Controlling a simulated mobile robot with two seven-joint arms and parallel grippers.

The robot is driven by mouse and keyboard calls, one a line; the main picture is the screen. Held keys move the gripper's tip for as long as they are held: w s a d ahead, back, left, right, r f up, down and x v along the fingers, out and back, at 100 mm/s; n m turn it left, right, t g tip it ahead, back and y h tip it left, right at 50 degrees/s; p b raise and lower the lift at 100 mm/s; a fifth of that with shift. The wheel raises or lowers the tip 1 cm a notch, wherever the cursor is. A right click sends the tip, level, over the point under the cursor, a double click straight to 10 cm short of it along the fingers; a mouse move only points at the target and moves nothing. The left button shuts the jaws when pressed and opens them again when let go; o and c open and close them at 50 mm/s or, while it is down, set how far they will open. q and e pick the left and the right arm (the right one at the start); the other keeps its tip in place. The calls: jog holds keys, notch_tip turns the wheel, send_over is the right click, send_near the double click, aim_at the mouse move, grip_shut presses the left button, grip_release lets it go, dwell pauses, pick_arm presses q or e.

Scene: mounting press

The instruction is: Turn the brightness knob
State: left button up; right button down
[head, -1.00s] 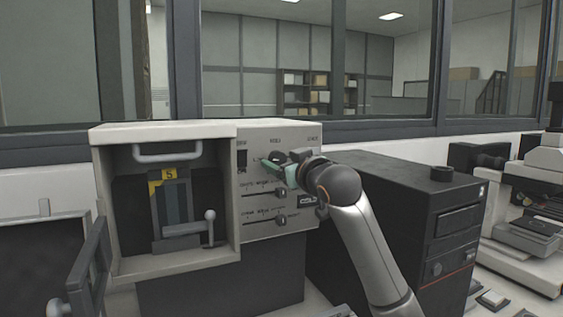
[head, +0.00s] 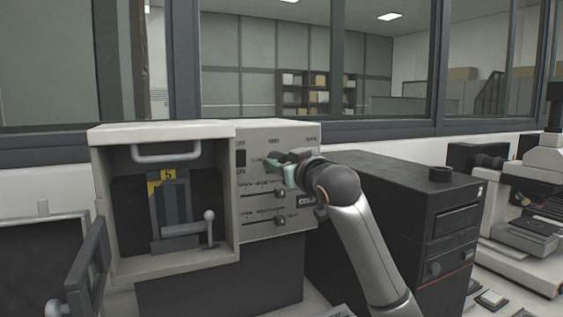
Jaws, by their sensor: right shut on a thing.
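The pale machine with an open chamber (head: 163,266) has a control panel (head: 256,226) on its right side. My right gripper (head: 272,164) is at the upper part of this panel, and its greenish fingers are shut on a dark knob (head: 276,156). The knob is mostly hidden behind the fingers, and its pointer cannot be read. Which knob is the brightness knob cannot be told from the blurred labels. My left gripper is not in view.
Two sliders (head: 280,193) sit below the knob, and a dark switch (head: 241,158) is at its left. A black box unit (head: 400,195) stands close to my right arm. A microscope (head: 540,215) is at the far right.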

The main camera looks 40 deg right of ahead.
jog(key=shift+m, duration=0.3)
jog(key=m+p, duration=0.1)
jog(key=m, duration=0.2)
jog(key=shift+r+m+p, duration=0.15)
jog(key=shift+m+p, duration=0.15)
jog(key=shift+p, duration=0.1)
jog(key=m+p, duration=0.1)
jog(key=m, duration=0.2)
jog(key=shift+m+p, duration=0.4)
jog(key=m+p, duration=0.2)
jog(key=m, duration=0.1)
jog(key=shift+m, duration=0.3)
jog(key=shift+m+p, duration=1.55)
jog(key=shift+m, duration=0.45)
jog(key=shift+d, duration=0.1)
jog(key=shift+c, duration=1.9)
grip_release()
